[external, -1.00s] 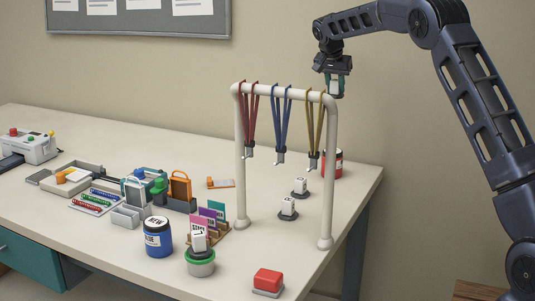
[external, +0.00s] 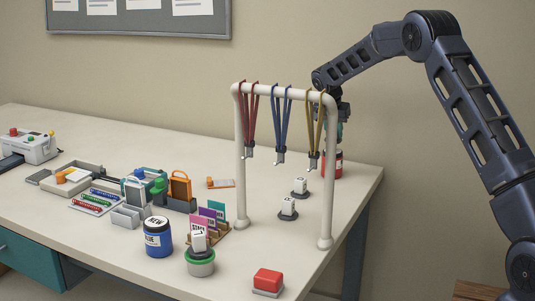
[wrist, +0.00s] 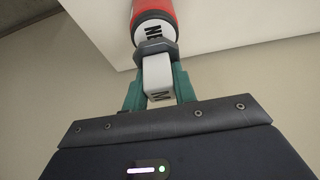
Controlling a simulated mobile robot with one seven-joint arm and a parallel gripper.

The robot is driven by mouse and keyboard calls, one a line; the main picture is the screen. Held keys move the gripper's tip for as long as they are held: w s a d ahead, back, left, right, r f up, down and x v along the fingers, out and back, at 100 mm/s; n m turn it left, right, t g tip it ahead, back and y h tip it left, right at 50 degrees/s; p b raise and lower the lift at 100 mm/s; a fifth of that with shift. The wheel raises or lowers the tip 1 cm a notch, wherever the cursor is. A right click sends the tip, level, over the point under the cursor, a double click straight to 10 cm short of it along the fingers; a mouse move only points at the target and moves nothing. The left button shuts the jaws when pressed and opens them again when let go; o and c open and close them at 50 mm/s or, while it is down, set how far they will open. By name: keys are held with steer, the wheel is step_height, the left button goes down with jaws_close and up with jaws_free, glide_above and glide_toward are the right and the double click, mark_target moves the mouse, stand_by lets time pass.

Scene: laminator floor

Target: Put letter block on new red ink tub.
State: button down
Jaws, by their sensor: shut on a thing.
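My gripper (external: 343,132) is low at the back right, partly behind the rack's right post, just above the red ink tub (external: 338,166). In the wrist view my gripper (wrist: 157,92) has its green fingers shut on a white letter block (wrist: 157,70) with an M-like mark and a dark base. Beyond the base is the red tub (wrist: 152,7), its white top marked NEW, partly covered by the base. The base looks on or very close to the top; I cannot tell whether they touch.
A white rack (external: 240,170) with hanging coloured straps stands in front of my gripper. Two white blocks (external: 288,206) on dark bases stand near it. A blue tub (external: 158,240), a green-rimmed tub (external: 201,268) with a block on it and a red button (external: 268,279) are nearer the front.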

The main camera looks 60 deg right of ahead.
steer(key=shift+f, duration=1.5)
steer(key=shift+f, duration=0.15)
steer(key=c, duration=1.1)
jaws_free()
steer(key=v, duration=1.2)
